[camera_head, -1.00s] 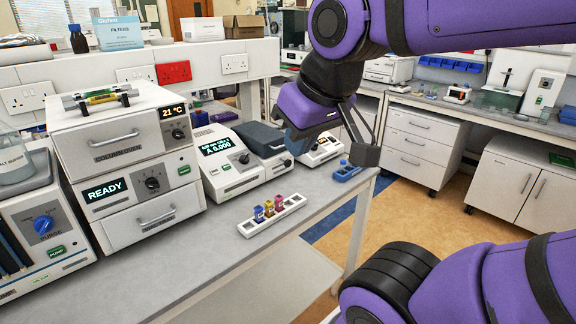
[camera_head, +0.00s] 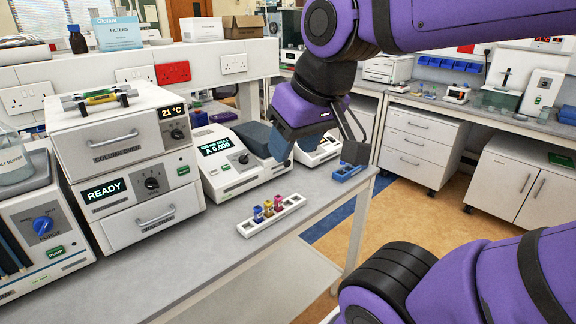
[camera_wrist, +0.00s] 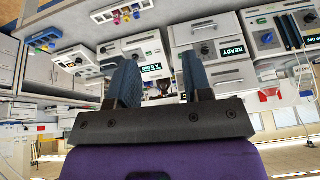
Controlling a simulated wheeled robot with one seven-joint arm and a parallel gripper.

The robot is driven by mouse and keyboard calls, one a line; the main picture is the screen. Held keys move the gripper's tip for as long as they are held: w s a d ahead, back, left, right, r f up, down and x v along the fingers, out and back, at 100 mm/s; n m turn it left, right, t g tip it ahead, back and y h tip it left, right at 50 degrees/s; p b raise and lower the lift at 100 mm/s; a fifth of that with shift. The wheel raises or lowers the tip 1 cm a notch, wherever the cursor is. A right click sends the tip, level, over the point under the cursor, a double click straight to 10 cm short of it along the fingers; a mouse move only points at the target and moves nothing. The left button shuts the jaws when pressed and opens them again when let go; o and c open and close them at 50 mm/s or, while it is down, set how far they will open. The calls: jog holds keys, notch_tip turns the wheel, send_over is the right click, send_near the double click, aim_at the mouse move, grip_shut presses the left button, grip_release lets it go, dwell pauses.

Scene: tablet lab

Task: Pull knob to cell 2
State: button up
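The spectrophotometer (camera_head: 222,168), a white unit with a display reading A 0.000 and a dark lid, stands on the left bench. A round dark knob (camera_head: 243,158) is on its sloping front panel. I cannot make out a cell-position knob or cell numbers, and my gripper covers part of the area to its right. The spectrophotometer shows upside down in the wrist view (camera_wrist: 143,46), beyond the fingertips. My gripper (camera_head: 318,152) is open and empty, its fingers apart, in front of and right of the spectrophotometer. The open fingers also show in the wrist view (camera_wrist: 160,66).
A white rack (camera_head: 283,217) with blue, yellow and red-capped vials lies near the bench's front edge. A blue rack (camera_head: 347,172) is at the bench's right end. The oven stack (camera_head: 122,150) stands left. A small white instrument (camera_head: 318,152) is behind my gripper.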

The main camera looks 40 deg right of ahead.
jog(key=shift+o, duration=0.7)
jog(key=w+a+f+m+g+y, duration=0.2)
jog(key=w+f+m+y, duration=0.1)
jog(key=w, duration=0.2)
jog(key=shift+m+g, duration=0.3)
jog(key=w+d+f+m+t+y, duration=0.1)
jog(key=w+d+f+m+y, duration=0.1)
jog(key=w+f+m+y, duration=0.3)
jog(key=w+d+m+t+y, duration=0.1)
jog(key=w+d+m+t, duration=0.15)
jog(key=w, duration=0.45)
jog(key=w+d+f+m+y, duration=0.2)
jog(key=w+f+m+y, duration=0.1)
jog(key=w+m, duration=0.3)
jog(key=m+t+h, duration=1.2)
jog(key=m, duration=0.6)
send_near(288, 164)
jog(key=shift+s+f, duration=0.1)
jog(key=shift+d+f, duration=0.1)
jog(key=shift+d, duration=0.05)
jog(key=w, duration=1)
jog(key=shift+w+a, duration=0.2)
jog(key=shift+w, duration=0.15)
